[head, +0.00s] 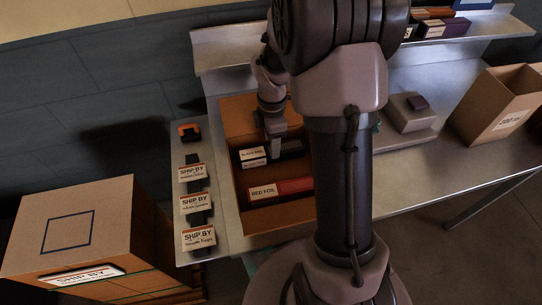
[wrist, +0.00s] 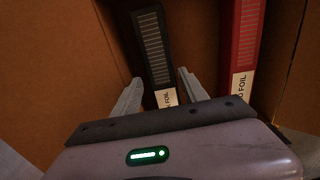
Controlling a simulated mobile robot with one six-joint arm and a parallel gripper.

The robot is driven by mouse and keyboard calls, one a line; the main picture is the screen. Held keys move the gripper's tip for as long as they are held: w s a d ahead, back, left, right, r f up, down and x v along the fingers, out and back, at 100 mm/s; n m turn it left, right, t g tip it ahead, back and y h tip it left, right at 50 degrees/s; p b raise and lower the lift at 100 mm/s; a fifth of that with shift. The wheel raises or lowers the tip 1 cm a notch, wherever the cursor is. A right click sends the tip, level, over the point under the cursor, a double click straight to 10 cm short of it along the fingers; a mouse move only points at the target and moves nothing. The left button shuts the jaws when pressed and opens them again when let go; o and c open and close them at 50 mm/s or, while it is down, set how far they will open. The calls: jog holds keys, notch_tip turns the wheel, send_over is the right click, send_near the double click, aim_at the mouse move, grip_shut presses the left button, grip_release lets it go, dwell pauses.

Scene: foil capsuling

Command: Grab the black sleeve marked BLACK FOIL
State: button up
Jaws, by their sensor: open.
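The black sleeve (head: 291,147) lies in an open cardboard box on the bench, with white labels at its left end; the upper one appears to read BLACK FOIL. In the wrist view the black sleeve (wrist: 153,45) lies between the tips of my open gripper (wrist: 160,77), with its label partly cut off by the gripper body. I cannot tell whether the fingers touch it or how far down they reach. In the head view my gripper (head: 275,142) reaches down into the box over the sleeve, partly hiding it.
A red sleeve (head: 293,186) marked RED FOIL lies nearer in the same box (head: 240,112); it also shows right of my gripper in the wrist view (wrist: 243,40). The box walls stand close around. SHIP BY cards (head: 196,205) stand at left. Another open carton (head: 490,105) stands at right.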

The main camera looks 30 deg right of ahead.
notch_tip(320, 180, down, 5)
jog(key=shift+s+a+r+b, duration=0.1)
jog(key=shift+r+b, duration=0.05)
jog(key=shift+b, duration=0.95)
jog(key=shift+r, duration=0.2)
jog(key=shift+c, duration=0.2)
grip_shut()
